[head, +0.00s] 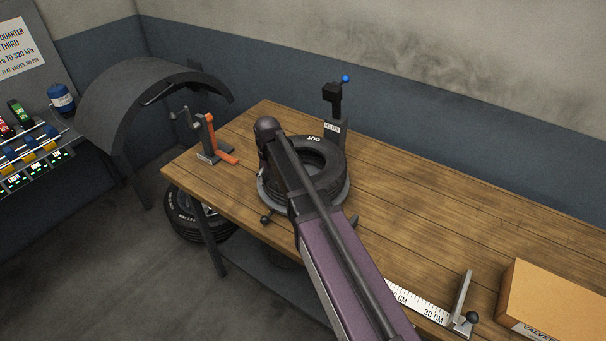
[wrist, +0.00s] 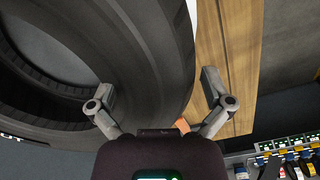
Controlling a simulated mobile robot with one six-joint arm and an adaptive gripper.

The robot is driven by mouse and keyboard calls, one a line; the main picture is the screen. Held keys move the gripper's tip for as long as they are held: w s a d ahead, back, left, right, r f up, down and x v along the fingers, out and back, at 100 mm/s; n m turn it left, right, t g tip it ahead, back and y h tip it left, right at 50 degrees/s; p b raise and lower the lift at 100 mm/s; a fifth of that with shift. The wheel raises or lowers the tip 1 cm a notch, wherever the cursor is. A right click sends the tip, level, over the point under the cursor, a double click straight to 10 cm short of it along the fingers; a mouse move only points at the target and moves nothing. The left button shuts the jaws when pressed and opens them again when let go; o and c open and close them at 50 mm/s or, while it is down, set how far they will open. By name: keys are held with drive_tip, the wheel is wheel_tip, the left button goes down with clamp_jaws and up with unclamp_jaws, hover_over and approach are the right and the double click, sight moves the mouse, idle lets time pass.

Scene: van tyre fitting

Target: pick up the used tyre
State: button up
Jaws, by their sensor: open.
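A black tyre (head: 322,163) with white "OUT" lettering lies flat on a round dark stand (head: 343,196) on the wooden bench. I cannot tell from a label that it is the used one. My arm crosses in front of its left side. In the wrist view a black tyre (wrist: 150,60) fills the left and middle, very close, with its hole at the far left. My gripper (wrist: 157,85) is open and empty. Its left finger overlaps the tyre in the picture; its right finger is beyond the tyre's edge, over bare wood. Contact cannot be told. The head view hides the fingers.
A black post with a blue knob (head: 345,78) stands behind the tyre. An orange-and-grey tool (head: 211,143) is at the bench's left end. A ruler (head: 421,302) and cardboard box (head: 560,300) are at right. The bench's back right is clear.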

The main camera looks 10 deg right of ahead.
drive_tip(key=shift+f+b, duration=0.3)
drive_tip(key=shift+f, duration=0.3)
drive_tip(key=shift+c, duration=0.2)
drive_tip(key=c, duration=1.1)
drive_tip(key=shift+r, duration=0.25)
wheel_tip(320, 180, up, 4)
drive_tip(key=p, duration=0.4)
drive_tip(key=shift+f, duration=0.2)
drive_tip(key=s+d, duration=0.3)
drive_tip(key=s, duration=0.4)
drive_tip(key=s+d+r+p, duration=0.1)
drive_tip(key=s+d, duration=0.1)
drive_tip(key=s, duration=0.6)
drive_tip(key=shift+d, duration=0.4)
